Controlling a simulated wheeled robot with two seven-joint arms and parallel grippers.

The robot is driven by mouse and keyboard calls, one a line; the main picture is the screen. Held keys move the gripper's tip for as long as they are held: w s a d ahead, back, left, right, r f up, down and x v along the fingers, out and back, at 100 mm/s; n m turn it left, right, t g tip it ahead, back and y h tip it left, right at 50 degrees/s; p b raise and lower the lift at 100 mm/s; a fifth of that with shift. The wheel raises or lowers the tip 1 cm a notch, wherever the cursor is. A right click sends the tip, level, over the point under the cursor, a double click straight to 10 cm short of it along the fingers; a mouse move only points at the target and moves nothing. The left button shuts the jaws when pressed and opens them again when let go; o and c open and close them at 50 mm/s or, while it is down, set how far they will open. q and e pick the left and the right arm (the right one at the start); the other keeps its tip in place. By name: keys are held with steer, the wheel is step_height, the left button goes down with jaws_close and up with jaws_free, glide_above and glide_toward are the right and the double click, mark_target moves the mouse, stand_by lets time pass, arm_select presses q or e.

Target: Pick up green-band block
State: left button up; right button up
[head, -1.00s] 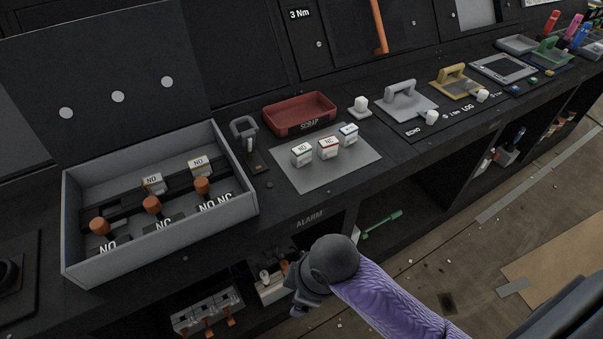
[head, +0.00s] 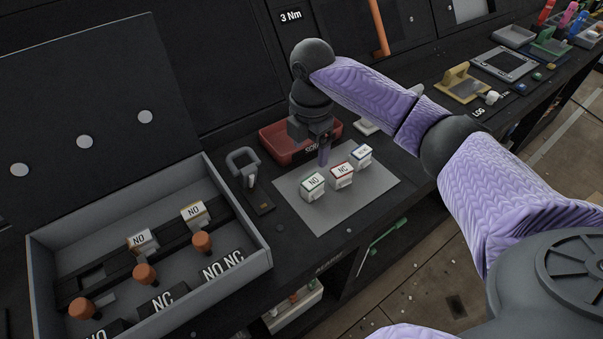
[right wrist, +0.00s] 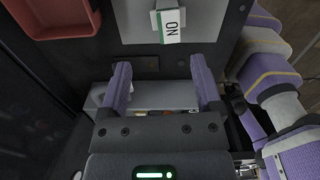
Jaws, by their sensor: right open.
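The green-band block (head: 313,187) is a white block marked NO with a green band. It stands on the grey mat (head: 335,215), leftmost of a row of three. In the right wrist view the block (right wrist: 168,24) is at the top, beyond the fingertips and apart from them. My right gripper (head: 325,157) hangs fingers-down above the back of the mat, behind the blocks. In the right wrist view its two fingers (right wrist: 160,82) are spread with nothing between them. My left gripper is not in view.
A red-band NC block (head: 342,175) and a blue-band block (head: 364,154) stand right beside the green-band one. The red SCRAP tray (head: 275,141) is behind my gripper. A grey open box (head: 250,262) with orange knobs is at left. The mat's front is clear.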

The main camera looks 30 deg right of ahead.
mark_target(313, 180)
steer(key=f, duration=0.1)
steer(key=f+b, duration=0.1)
steer(key=f, duration=0.2)
steer(key=shift+s+d, duration=0.1)
steer(key=shift+s, duration=0.25)
steer(key=f+b, duration=0.1)
steer(key=f, duration=0.2)
steer(key=f+b, duration=0.1)
steer(key=f, duration=0.1)
steer(key=shift+s+f+b, duration=0.15)
steer(key=shift+s+b, duration=0.15)
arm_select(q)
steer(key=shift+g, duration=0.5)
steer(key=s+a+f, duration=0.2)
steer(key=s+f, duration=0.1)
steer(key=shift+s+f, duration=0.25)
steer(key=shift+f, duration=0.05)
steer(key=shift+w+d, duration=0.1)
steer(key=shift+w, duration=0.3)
arm_select(e)
jaws_close()
